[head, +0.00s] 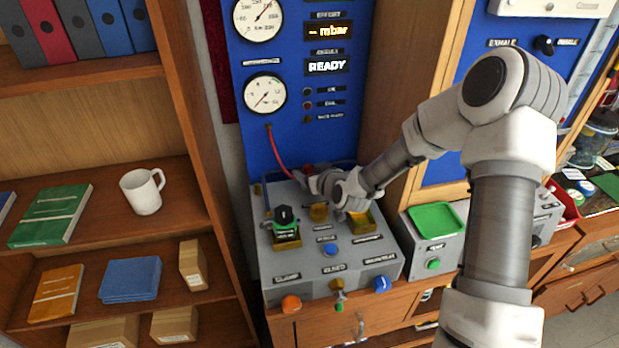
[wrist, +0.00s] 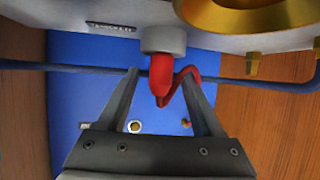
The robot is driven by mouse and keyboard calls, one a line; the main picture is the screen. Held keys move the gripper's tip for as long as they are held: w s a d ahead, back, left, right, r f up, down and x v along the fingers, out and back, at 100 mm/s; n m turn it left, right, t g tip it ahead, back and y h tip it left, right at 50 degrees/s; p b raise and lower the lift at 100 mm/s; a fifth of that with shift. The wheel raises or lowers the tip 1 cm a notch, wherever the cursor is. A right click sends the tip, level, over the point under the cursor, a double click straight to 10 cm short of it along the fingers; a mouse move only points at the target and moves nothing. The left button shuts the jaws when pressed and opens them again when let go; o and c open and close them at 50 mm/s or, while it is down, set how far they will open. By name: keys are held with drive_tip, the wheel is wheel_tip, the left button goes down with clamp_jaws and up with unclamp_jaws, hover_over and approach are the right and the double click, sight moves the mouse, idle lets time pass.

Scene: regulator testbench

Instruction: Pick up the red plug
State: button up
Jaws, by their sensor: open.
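The red plug (wrist: 159,76) sits at a grey round socket (wrist: 163,40) on the bench in the wrist view, with a red hose (wrist: 188,82) curling off to its right. My gripper (wrist: 161,88) is open, with one finger on each side of the plug and a visible gap on both sides. In the head view my gripper (head: 310,181) is at the back of the grey bench top, by the blue panel. A small red part shows just behind it there, and my gripper and arm hide most of the plug. The red hose (head: 276,148) runs down from a gauge.
A blue cable (wrist: 90,68) crosses behind my fingers in the wrist view. A brass fitting (wrist: 255,12) is close on the right. The grey bench (head: 330,268) carries knobs and yellow-based fittings. A shelf with a white mug (head: 141,191) stands at left.

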clamp_jaws()
idle(0.3)
drive_tip(key=shift+r, duration=0.1)
